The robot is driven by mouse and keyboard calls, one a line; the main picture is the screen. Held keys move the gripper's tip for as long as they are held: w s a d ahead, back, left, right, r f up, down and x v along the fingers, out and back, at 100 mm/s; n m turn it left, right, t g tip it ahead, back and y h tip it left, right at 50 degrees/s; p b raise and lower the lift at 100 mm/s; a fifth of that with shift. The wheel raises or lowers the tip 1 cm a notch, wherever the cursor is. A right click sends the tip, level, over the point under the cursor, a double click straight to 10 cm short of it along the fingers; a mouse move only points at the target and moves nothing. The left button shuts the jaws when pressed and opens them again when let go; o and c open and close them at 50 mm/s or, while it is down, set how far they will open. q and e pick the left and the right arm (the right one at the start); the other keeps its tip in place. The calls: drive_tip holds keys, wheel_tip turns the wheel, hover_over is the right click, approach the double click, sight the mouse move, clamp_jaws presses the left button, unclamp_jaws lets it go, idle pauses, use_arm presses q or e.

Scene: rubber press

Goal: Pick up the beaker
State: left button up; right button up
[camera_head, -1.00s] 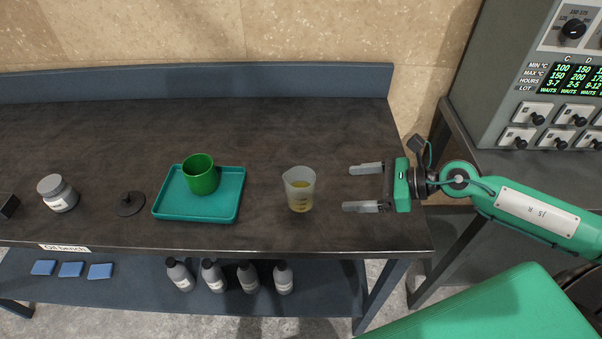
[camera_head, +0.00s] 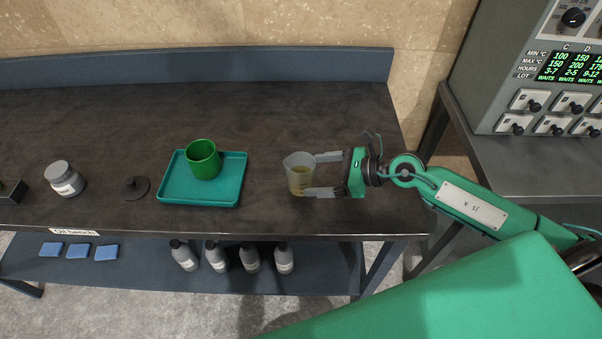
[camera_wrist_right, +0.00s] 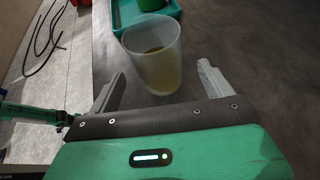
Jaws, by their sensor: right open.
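The beaker (camera_head: 299,175) is translucent, holds yellowish liquid and stands upright on the dark bench. My right gripper (camera_head: 312,175) is open, with its fingertips at the beaker's right side, one toward the back and one toward the front. In the right wrist view the beaker (camera_wrist_right: 154,60) stands ahead of the jaws, with the fingers (camera_wrist_right: 160,82) to its left and right and gaps showing. Whether a finger touches it I cannot tell. My left gripper is not in view.
A teal tray (camera_head: 236,191) with a green cup (camera_head: 203,160) stands left of the beaker. A black lid-like disc (camera_head: 135,188) and a grey jar (camera_head: 64,179) are farther left. The bench behind the beaker is clear. Several bottles (camera_head: 217,256) stand on the lower shelf.

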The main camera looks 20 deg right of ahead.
sight(304, 175)
drive_tip(key=shift+w+a+p, duration=0.25)
drive_tip(key=shift+a+p, duration=0.2)
drive_tip(key=shift+a, duration=0.1)
drive_tip(key=p+x, duration=0.1)
drive_tip(key=x, duration=0.2)
drive_tip(key=shift+f, duration=0.1)
drive_tip(key=shift+w+a+f, duration=0.2)
drive_tip(key=shift+a+f, duration=0.05)
drive_tip(key=shift+a, duration=0.15)
drive_tip(key=c, duration=1.1)
